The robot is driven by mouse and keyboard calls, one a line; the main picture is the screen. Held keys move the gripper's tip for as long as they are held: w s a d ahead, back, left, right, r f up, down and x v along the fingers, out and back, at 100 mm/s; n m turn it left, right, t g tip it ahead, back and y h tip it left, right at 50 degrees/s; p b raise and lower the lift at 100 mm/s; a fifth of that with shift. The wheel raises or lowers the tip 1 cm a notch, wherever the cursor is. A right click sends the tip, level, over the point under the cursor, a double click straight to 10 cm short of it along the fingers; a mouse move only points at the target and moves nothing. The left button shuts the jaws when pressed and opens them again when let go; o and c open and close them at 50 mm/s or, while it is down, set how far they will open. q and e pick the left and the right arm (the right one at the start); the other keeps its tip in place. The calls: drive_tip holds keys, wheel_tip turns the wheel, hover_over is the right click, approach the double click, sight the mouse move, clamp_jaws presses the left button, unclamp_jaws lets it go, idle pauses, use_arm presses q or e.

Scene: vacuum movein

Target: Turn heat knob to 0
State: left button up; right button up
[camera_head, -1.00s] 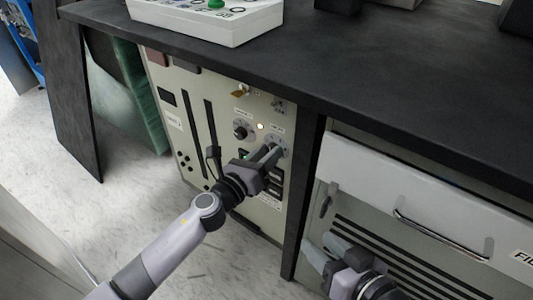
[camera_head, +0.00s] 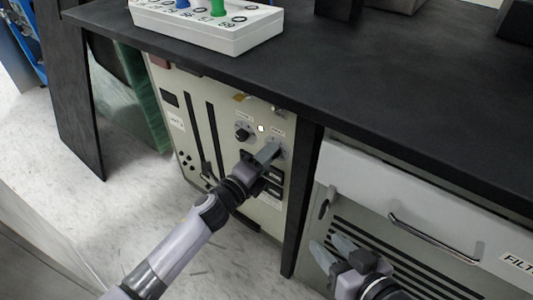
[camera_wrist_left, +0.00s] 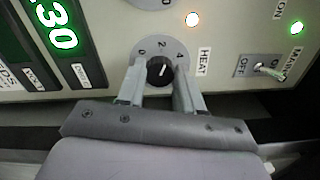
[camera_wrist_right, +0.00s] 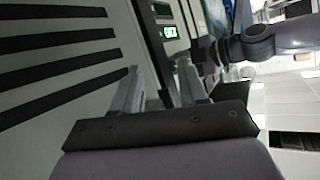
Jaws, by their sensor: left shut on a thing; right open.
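The heat knob (camera_wrist_left: 158,72) is a small black dial on a grey disc marked 0, 2 and 4, beside the word HEAT, in the left wrist view. Its short white line points roughly up, near the 2; the exact setting is hard to read. My left gripper (camera_wrist_left: 160,90) has one finger on each side of the knob and is shut on it. In the head view the left gripper (camera_head: 270,152) hides most of the knob on the beige panel (camera_head: 222,115). My right gripper (camera_head: 328,246) is open and empty in front of the vented cabinet; its fingers (camera_wrist_right: 160,85) show apart in the right wrist view.
Another black knob (camera_head: 243,134) and a lit orange lamp (camera_head: 261,128) sit close by on the panel. A MAIN switch (camera_wrist_left: 268,68) is right of the heat knob. The dark benchtop (camera_head: 330,75) overhangs above. A drawer handle (camera_head: 432,240) is at the right.

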use_arm(q)
drive_tip(key=n+p, duration=0.2)
drive_tip(key=n, duration=0.5)
drive_tip(key=n+p, duration=0.2)
drive_tip(key=n, duration=0.4)
drive_tip(key=shift+s+f+n+p, duration=0.1)
drive_tip(key=shift+f+n+p, duration=0.1)
drive_tip(key=shift+n+p, duration=0.15)
use_arm(e)
drive_tip(key=shift+h, duration=0.9)
drive_tip(key=d, duration=0.1)
drive_tip(key=s+d, duration=0.1)
drive_tip(key=d, duration=0.1)
drive_tip(key=shift+s+d, duration=0.3)
drive_tip(key=shift+d, duration=0.05)
use_arm(q)
drive_tip(key=shift+n, duration=0.25)
drive_tip(key=o, duration=1)
drive_tip(key=shift+o, duration=0.2)
use_arm(e)
drive_tip(key=shift+w, duration=0.1)
drive_tip(key=shift+r, duration=0.1)
